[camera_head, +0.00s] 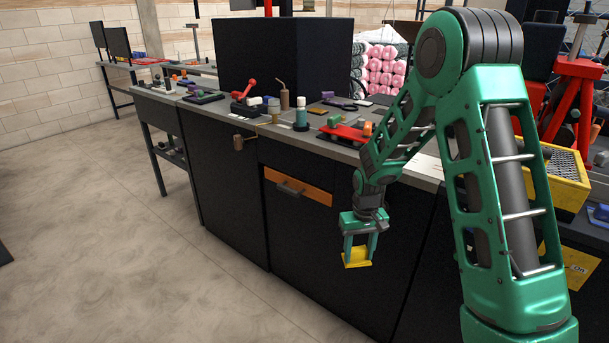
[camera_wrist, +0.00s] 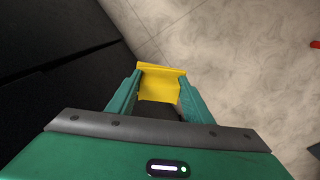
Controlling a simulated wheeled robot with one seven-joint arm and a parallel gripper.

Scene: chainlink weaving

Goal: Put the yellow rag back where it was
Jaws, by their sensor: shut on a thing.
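My gripper (camera_head: 358,247) is shut on the yellow rag (camera_head: 357,258) and holds it in the air in front of the dark bench cabinets, below the worktop's height. In the wrist view the yellow rag (camera_wrist: 160,84) sits between the two green fingers, with the floor beyond it. The rag looks like a flat, folded yellow piece. The place where it was before cannot be told from these frames.
The grey worktop (camera_head: 230,112) carries several tools, bottles and blocks, including a red wheeled item (camera_head: 343,132). An orange-fronted drawer (camera_head: 298,187) is in the cabinet. A yellow crate (camera_head: 568,180) stands at right. Open floor (camera_head: 110,240) lies at left.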

